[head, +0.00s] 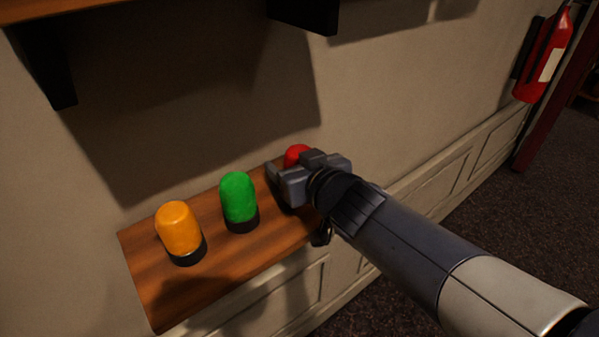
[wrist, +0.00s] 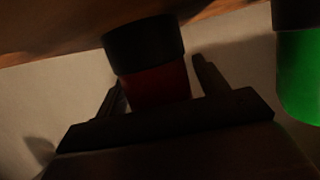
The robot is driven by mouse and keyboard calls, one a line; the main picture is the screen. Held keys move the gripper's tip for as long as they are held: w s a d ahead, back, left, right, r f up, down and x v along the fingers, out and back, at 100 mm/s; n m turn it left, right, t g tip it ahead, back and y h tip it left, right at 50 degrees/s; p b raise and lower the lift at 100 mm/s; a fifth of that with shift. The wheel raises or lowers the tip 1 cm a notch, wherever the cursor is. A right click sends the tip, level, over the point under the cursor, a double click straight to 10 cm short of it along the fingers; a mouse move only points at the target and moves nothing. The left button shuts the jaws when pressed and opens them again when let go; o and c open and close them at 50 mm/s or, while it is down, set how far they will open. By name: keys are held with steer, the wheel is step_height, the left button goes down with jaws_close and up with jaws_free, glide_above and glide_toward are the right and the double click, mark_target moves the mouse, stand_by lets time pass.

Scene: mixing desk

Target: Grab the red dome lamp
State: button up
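The red dome lamp (head: 296,154) stands at the right end of the wooden shelf, mostly hidden behind my gripper (head: 288,180) in the head view. In the wrist view, the red lamp (wrist: 157,86) appears upside down, dark red with a black base. It sits between the two fingers of my gripper (wrist: 158,72). The fingers are apart, one on each side of the dome, with a narrow gap visible at the right finger. Contact at the left finger is too dark to tell. The lamp still rests on the shelf.
A green dome lamp (head: 239,197) stands left of my gripper, and an orange dome lamp (head: 179,230) stands farther left on the wooden shelf (head: 155,290). A dark bracketed upper shelf (head: 170,12) overhangs. A fire extinguisher (head: 546,55) hangs on the wall at right.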

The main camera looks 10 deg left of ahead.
steer(key=c, duration=1)
steer(key=shift+r, duration=0.2)
step_height(320, 180, up, 8)
steer(key=p, duration=0.8)
steer(key=shift+r, duration=0.75)
